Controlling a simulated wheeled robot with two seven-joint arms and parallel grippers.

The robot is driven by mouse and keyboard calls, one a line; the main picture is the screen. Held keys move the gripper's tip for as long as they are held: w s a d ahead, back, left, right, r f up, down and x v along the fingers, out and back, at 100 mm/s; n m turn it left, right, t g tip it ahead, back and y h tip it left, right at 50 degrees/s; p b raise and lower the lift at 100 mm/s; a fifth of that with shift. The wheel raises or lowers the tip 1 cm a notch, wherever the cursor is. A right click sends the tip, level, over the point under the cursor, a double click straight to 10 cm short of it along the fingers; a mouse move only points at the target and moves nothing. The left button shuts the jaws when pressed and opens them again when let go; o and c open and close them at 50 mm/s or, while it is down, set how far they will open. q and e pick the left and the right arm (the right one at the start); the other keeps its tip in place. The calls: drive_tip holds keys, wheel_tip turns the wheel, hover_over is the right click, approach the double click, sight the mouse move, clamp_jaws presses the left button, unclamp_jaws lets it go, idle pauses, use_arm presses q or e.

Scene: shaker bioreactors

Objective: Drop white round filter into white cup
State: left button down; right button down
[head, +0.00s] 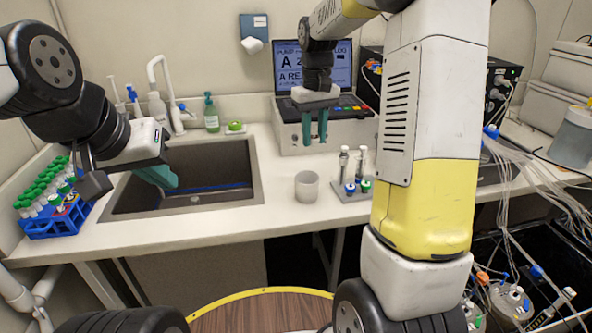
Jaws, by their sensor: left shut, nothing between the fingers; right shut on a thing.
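The white cup (307,187) stands upright and open on the counter, in front of the laptop instrument and right of the sink. My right gripper (315,141) points down above and behind the cup in the picture, its teal fingers close together. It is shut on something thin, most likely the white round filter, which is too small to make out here. The fingertips are apart from the cup. My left gripper (168,184) is shut and empty over the left part of the sink. The inside bottom of the cup is hidden.
A rack of tubes (352,190) stands close right of the cup. A blue rack with green-capped tubes (55,215) is at the left end. The sink (200,199) lies left of the cup. The instrument with a screen (300,138) stands behind. Counter in front of the cup is clear.

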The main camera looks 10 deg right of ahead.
drive_tip(key=shift+w+f, duration=0.1)
drive_tip(key=shift+f, duration=2.75)
drive_tip(key=c, duration=1)
unclamp_jaws()
drive_tip(key=shift+r, duration=0.15)
wheel_tip(320, 180, up, 8)
drive_tip(key=shift+f, duration=0.2)
